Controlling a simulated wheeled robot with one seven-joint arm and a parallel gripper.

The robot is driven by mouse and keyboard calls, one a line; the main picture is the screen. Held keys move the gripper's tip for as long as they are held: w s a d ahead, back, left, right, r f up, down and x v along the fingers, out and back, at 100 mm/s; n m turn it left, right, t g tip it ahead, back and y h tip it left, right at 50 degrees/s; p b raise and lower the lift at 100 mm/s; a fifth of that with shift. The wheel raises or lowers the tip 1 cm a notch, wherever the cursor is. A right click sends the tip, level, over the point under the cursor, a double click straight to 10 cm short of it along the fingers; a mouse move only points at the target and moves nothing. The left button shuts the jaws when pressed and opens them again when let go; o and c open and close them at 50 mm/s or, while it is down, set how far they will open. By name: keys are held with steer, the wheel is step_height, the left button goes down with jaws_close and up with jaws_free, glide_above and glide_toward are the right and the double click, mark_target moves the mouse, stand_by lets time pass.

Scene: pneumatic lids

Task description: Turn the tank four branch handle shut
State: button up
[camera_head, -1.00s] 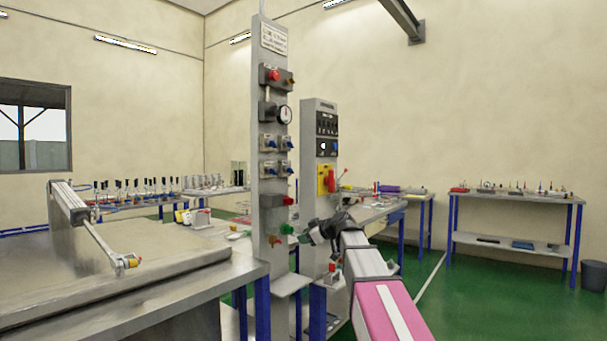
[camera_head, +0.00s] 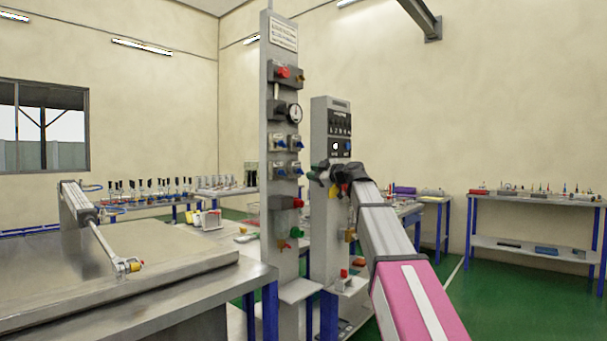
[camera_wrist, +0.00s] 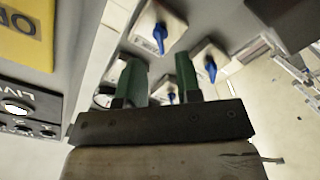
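Several small blue branch handles on pale square plates are mounted on the tall grey column. In the head view they form two rows, with an upper left handle (camera_head: 280,142), an upper right handle (camera_head: 296,142), a lower left handle (camera_head: 280,172) and a lower right handle (camera_head: 297,170). I cannot read which is tank four. My gripper (camera_head: 318,172) is just right of the lower row. In the wrist view its green fingers (camera_wrist: 159,75) are apart, with nothing held. Blue handles show beyond them, at top (camera_wrist: 160,36), right (camera_wrist: 210,70) and partly hidden between the fingers (camera_wrist: 170,97).
The column also bears a red knob (camera_head: 283,72), a gauge (camera_head: 295,113) and a red button (camera_head: 298,203). A second grey control post (camera_head: 331,118) stands close behind my gripper. A metal bench (camera_head: 150,270) fills the left; green floor is open at right.

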mark_target(300, 172)
steer(key=shift+x, duration=2.7)
steer(key=shift+c, duration=0.3)
jaws_close()
